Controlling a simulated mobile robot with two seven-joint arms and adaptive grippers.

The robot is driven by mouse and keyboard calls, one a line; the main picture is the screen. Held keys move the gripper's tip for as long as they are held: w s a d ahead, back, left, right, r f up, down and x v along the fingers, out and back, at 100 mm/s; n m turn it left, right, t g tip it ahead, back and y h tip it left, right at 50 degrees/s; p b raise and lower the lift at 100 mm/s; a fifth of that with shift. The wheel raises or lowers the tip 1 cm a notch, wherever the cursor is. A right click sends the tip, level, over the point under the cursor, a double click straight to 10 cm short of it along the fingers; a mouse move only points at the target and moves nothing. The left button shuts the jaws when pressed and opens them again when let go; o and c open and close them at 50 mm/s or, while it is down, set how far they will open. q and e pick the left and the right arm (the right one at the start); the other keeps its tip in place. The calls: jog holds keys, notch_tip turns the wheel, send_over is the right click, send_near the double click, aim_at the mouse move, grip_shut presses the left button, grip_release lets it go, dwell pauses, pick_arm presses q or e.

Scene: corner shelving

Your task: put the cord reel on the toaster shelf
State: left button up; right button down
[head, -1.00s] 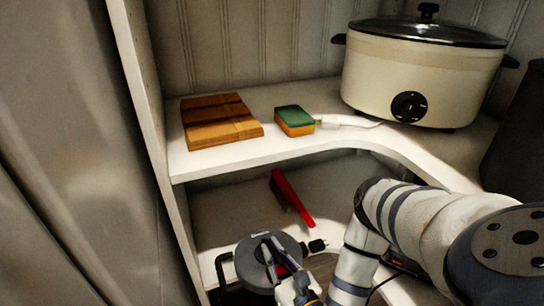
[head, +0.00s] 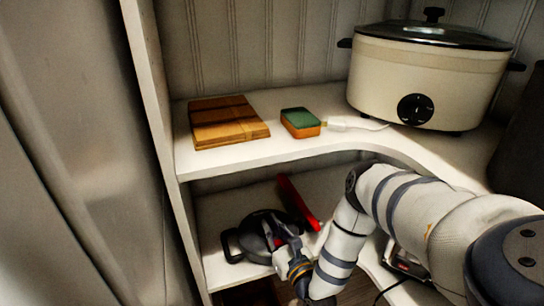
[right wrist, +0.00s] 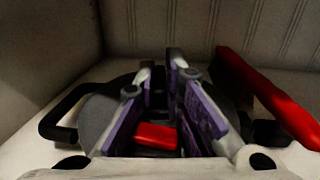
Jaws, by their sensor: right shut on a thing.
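The cord reel (head: 258,226) is a dark grey disc with a black loop handle at its left and a red part. It is at the lower shelf (head: 215,204), left of the middle; whether its full weight rests there I cannot tell. My right gripper (head: 281,236) is shut on the reel, reaching in from the right. In the right wrist view, the purple-padded fingers stand either side of the reel's red part (right wrist: 155,136), with the grey disc behind. A dark appliance with a red mark (head: 405,262), perhaps the toaster, is partly hidden behind my arm. My left gripper is not in view.
A red-handled brush (head: 298,203) lies just behind the reel, close to it. A side panel (head: 150,80) bounds the shelves at left.

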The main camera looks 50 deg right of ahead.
jog(key=shift+r, duration=0.1)
jog(key=c, duration=1.7)
grip_release()
jog(key=shift+p+v, duration=0.6)
jog(key=shift+v, duration=5.45)
